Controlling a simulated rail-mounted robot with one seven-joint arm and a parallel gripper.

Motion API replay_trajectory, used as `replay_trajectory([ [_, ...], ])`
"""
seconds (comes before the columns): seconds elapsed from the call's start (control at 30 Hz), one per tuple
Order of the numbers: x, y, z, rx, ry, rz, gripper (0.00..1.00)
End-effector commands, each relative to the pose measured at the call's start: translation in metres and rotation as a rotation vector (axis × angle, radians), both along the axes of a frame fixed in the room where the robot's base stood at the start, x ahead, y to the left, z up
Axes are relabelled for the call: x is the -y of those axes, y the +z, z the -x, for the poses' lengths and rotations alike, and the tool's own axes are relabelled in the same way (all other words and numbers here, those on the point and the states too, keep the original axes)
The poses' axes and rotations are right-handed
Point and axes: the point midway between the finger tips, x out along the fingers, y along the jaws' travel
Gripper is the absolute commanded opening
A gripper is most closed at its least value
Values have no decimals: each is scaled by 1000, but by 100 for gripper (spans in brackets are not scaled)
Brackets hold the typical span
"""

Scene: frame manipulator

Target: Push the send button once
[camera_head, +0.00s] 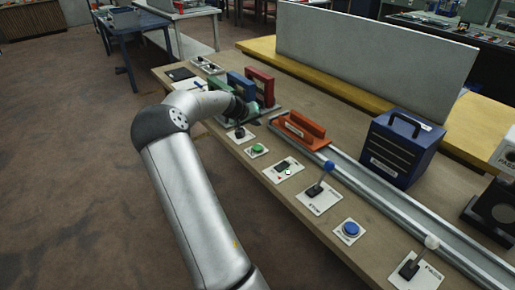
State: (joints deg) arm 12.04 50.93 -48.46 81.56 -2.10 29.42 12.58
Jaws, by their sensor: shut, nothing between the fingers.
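A round blue button (350,229) sits on a white plate near the table's front edge. A green button (257,149) sits on another white plate farther back. The labels are too small to read, so I cannot tell which one is the send button. My gripper (246,114) is small and dark at the end of my silver arm, low over the far part of the table. It is shut and empty, beyond the green button and well away from the blue one. My arm hides part of the table around it.
Lever plates (318,197) and (414,268) flank the blue button. A small display panel (283,169) lies beyond them. A metal rail (385,201) with an orange carriage (299,130) runs alongside. A blue box (400,147) stands behind it. Upright coloured blocks (260,86) stand near my gripper.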

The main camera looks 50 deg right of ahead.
Motion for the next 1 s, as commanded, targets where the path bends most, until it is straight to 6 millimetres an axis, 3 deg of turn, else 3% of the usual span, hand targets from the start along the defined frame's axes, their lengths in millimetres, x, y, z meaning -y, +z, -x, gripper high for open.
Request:
replay_trajectory([
  [0.27, 0, -18, 0, -1, 1, -1, 0],
  [0.7, -1, -79, 0, -1, 1, -1, 0],
  [1.0, 0, -88, 0, 0, 0, -1, 0],
])
